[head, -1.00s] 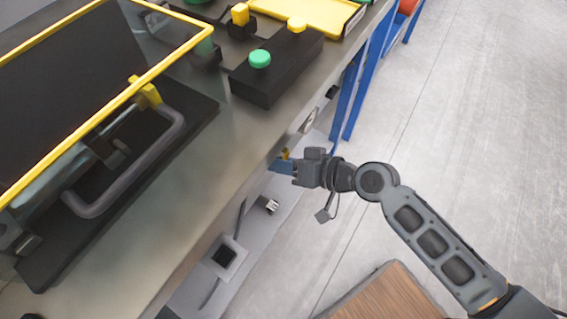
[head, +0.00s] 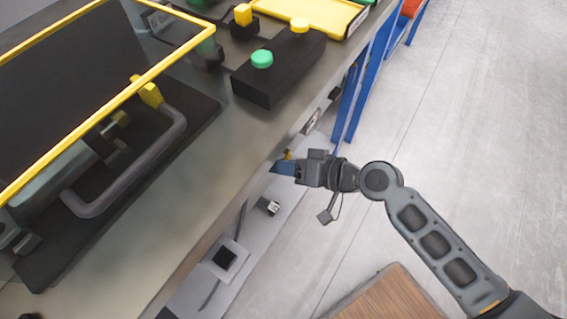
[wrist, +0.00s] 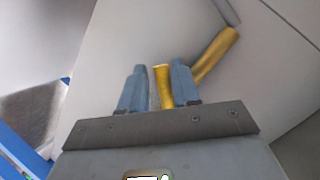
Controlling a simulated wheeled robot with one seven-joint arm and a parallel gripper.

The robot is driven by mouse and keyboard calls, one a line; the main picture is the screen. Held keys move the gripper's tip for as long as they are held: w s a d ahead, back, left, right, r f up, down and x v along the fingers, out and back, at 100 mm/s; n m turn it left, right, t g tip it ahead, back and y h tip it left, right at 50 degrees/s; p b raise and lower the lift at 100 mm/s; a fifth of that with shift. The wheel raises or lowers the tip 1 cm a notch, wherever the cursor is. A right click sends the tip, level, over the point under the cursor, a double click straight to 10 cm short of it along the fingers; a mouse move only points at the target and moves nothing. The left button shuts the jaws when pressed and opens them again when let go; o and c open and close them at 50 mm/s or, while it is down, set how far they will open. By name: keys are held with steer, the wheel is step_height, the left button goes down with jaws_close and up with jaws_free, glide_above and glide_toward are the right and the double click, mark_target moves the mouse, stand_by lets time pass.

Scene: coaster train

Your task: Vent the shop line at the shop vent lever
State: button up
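A yellow lever (wrist: 162,88) stands between the two blue fingers of my gripper (wrist: 160,85) in the wrist view. The fingers are apart, one on each side of it. The right finger looks very close to it; a narrow gap shows at the left finger. A yellow cylinder with a grey rod (wrist: 215,56) runs up to the right behind. In the head view my gripper (head: 284,168) is at the bench's front side, below the top, with a small yellow part (head: 288,155) beside its fingertips. Most of the lever is hidden there.
The bench top (head: 200,165) overhangs above and left of my gripper. A black button box (head: 275,72) with green and yellow buttons stands on it. A yellow-framed guard (head: 110,105) is at left. Blue legs (head: 350,105) stand behind. A wooden top (head: 385,295) is low in front. Floor at right is clear.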

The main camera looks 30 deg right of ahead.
steer(key=shift+a+r, duration=0.3)
stand_by(0.4)
steer(key=shift+w+d+f+n+t+h+p, duration=0.1)
steer(key=shift+d+n+t+h+p, duration=0.05)
steer(key=shift+n+h+p, duration=0.35)
steer(key=shift+w+d+n+t+h+p, duration=0.15)
steer(key=shift+n+h+p, duration=0.15)
steer(key=shift+n+p, duration=0.25)
steer(key=s+d+r+n+t+h+p, duration=0.1)
steer(key=s+d+r+n+h+p, duration=0.15)
steer(key=s, duration=0.55)
steer(key=s+d+r+n+t+h+p, duration=0.1)
steer(key=s+d+r, duration=0.25)
steer(key=s, duration=0.45)
steer(key=s+a+r+m+h, duration=0.1)
steer(key=s+a+r, duration=0.1)
steer(key=s+r, duration=0.8)
steer(key=shift+a+t, duration=0.2)
steer(key=shift+t, duration=0.2)
steer(key=shift+r, duration=0.1)
